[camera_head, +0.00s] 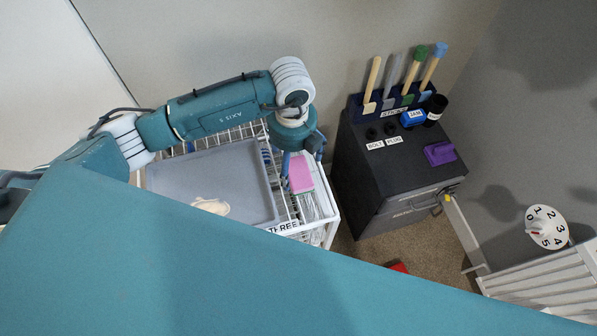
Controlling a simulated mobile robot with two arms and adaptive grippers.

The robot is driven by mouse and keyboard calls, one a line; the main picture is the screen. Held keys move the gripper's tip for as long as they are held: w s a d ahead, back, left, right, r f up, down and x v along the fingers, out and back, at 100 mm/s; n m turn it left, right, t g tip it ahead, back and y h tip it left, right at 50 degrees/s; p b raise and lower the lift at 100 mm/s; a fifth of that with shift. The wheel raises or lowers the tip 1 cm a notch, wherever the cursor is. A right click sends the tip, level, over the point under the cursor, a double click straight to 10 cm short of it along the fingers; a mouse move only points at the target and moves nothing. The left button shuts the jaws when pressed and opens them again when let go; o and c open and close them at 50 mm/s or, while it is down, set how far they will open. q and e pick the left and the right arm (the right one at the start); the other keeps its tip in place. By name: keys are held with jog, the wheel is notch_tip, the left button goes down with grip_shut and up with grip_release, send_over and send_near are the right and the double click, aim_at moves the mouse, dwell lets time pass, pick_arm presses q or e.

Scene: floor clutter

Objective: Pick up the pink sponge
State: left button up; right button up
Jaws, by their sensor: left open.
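The pink sponge (301,177) lies at the right end of a white wire rack (322,222), beside a grey tray. My left gripper (301,167) points down over the sponge, with its fingers open near the sponge's far end and left side. The far end of the sponge is partly hidden by the gripper. I cannot tell whether the fingers touch the sponge. My right gripper is not in view.
The grey tray (180,181) holds a pale object (211,206). A dark cabinet (400,176) to the right bears upright handled tools, a blue item (413,117) and a purple block (440,153). A wall dial (546,228) and white slatted rack (548,283) are at right.

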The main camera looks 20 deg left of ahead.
aim_at(294, 172)
pick_arm(q)
jog(key=f, duration=0.2)
jog(key=f+p, duration=0.1)
jog(key=shift+s+d+f, duration=0.1)
jog(key=shift+s+f, duration=0.15)
jog(key=shift+f, duration=0.75)
jog(key=c, duration=1)
jog(key=shift+c, duration=0.2)
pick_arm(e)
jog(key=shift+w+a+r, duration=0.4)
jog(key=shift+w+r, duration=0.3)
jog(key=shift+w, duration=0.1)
